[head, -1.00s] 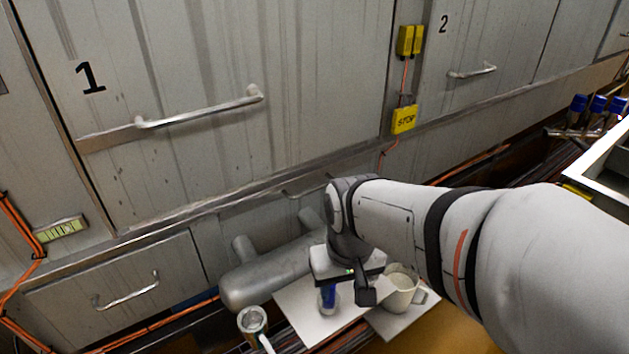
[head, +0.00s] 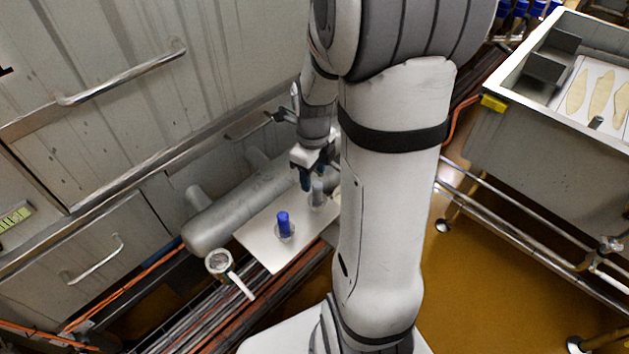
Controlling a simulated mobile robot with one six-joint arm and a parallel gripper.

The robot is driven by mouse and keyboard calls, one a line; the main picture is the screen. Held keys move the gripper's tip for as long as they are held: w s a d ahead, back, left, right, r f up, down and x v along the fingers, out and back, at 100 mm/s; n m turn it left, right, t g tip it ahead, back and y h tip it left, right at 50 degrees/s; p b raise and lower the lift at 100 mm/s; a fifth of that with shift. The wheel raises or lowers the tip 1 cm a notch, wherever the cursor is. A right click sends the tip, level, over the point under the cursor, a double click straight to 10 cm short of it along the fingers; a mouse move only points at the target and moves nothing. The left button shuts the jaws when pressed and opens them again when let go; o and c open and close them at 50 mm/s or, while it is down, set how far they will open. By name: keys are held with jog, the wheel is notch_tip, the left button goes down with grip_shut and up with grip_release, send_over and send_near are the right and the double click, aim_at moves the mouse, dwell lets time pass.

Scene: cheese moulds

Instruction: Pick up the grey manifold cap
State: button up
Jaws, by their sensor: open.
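The grey cap (head: 318,192) stands upright near the far right part of a white board (head: 262,238). It is small and partly covered by my gripper. My gripper (head: 313,180) is open, pointing down just above or around the grey cap; I cannot tell whether the fingers touch it. A blue cap (head: 284,222) on a pale round base stands upright on the same board, nearer and to the left, apart from my gripper.
A grey pipe (head: 215,218) with stubs lies behind the board. A round cup with a pale handle (head: 220,263) sits left of it. Cabinet fronts (head: 90,140) rise behind. My arm hides the board's right side. A metal vat (head: 510,130) stands at right.

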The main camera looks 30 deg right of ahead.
aim_at(317, 183)
jog(key=shift+w+d+f+m, duration=0.15)
jog(key=shift+d+m, duration=0.15)
jog(key=shift+m, duration=0.25)
jog(key=shift+w+d+f+m, duration=0.15)
jog(key=shift+d+m, duration=0.1)
jog(key=shift+m, duration=0.3)
jog(key=shift+f, duration=0.35)
jog(key=f, duration=0.2)
jog(key=f+b, duration=0.1)
jog(key=f, duration=0.2)
jog(key=f+b, duration=0.1)
jog(key=f, duration=0.1)
jog(key=shift+w+d+f, duration=0.15)
jog(key=shift+w+d, duration=0.05)
jog(key=shift+w, duration=0.05)
grip_shut()
